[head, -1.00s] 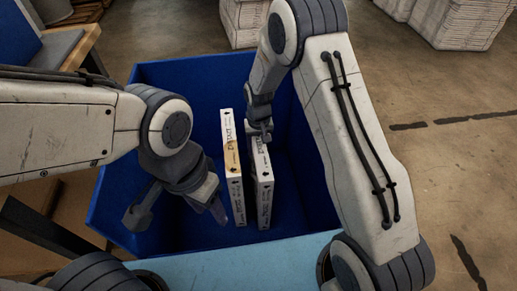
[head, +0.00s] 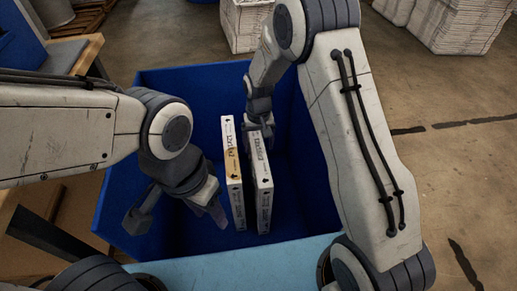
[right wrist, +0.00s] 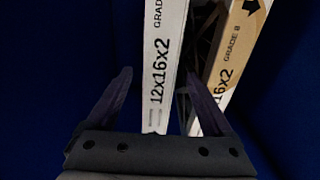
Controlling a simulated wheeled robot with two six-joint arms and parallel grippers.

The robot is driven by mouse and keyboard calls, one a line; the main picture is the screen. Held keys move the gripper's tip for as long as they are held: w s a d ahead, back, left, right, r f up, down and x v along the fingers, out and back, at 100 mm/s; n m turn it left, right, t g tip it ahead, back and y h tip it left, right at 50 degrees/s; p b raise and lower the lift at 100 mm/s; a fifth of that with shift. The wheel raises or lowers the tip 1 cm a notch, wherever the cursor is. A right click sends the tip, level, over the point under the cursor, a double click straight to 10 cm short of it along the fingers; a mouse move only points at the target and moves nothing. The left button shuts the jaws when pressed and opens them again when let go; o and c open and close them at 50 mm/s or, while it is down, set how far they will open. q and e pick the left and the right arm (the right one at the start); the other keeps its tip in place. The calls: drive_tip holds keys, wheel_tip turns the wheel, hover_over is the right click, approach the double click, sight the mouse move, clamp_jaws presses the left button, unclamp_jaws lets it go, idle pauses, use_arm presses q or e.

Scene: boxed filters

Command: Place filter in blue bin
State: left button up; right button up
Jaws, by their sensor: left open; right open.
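Two thin boxed filters stand on edge side by side inside the blue bin (head: 292,118). The left filter (head: 233,180) has a tan patch on its edge; the right filter (head: 262,190) is mostly white. My right gripper (head: 262,142) is open at the far end of the right filter. In the right wrist view its open fingers (right wrist: 155,105) lie either side of the white filter (right wrist: 163,60) marked 12x16x2, and the tan-marked filter (right wrist: 232,60) is to the right. My left gripper (head: 178,218) is open and empty over the left part of the bin, apart from the filters.
A light blue surface (head: 235,263) lies along the bin's near side. A wooden table (head: 75,60) stands at the upper left, and stacks of white goods (head: 460,22) stand on the floor behind. The bin's right part is clear.

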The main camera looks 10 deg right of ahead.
wheel_tip(320, 180, up, 7)
drive_tip(key=shift+f+p, duration=0.1)
drive_tip(key=shift+p, duration=0.8)
drive_tip(key=s+a+r+n, duration=0.2)
drive_tip(key=s+a+r, duration=0.1)
drive_tip(key=s+r, duration=0.4)
drive_tip(key=s+a+r+n, duration=0.2)
drive_tip(key=s+a+r, duration=0.15)
drive_tip(key=s, duration=0.55)
drive_tip(key=s+d+r+n+y, duration=0.1)
drive_tip(key=s+d+r+n, duration=0.1)
drive_tip(key=s, duration=1.1)
drive_tip(key=shift+s+d+r+n, duration=0.2)
drive_tip(key=shift+r+n, duration=0.3)
drive_tip(key=shift+n, duration=0.2)
wheel_tip(320, 180, up, 30)
drive_tip(key=p, duration=2.9)
drive_tip(key=shift+f, duration=0.2)
